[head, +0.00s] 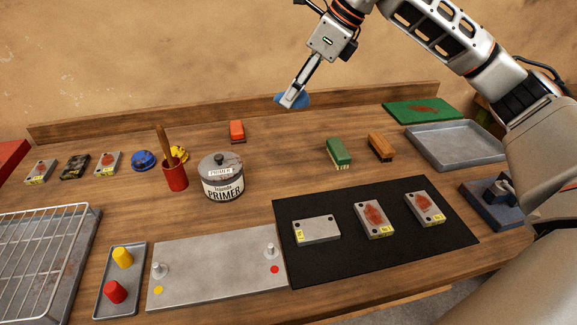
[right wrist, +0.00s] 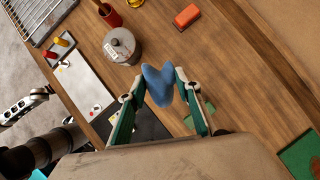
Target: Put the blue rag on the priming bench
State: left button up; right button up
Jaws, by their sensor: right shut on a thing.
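The blue rag (head: 304,100) is bunched between the fingers of my right gripper (head: 291,98), which is shut on it. In the right wrist view the rag (right wrist: 157,84) is pinched between both fingertips. It is held over the wooden bench (head: 275,175), toward its back. How high it hangs above the wood is hard to tell. My left gripper does not show in the head view.
Below the rag are a primer pot (head: 222,178), an orange block (head: 236,131) and a green brush (head: 338,152). A black mat (head: 340,260) with several plates lies in front. A grey tray (head: 455,145) and green mat (head: 405,110) are right. Bare wood lies mid-bench.

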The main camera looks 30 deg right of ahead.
aim_at(287, 168)
notch_tip(287, 168, down, 19)
jog(key=shift+f+b, duration=0.1)
jog(key=shift+b, duration=1)
jog(key=shift+f, duration=0.1)
jog(key=o, duration=1)
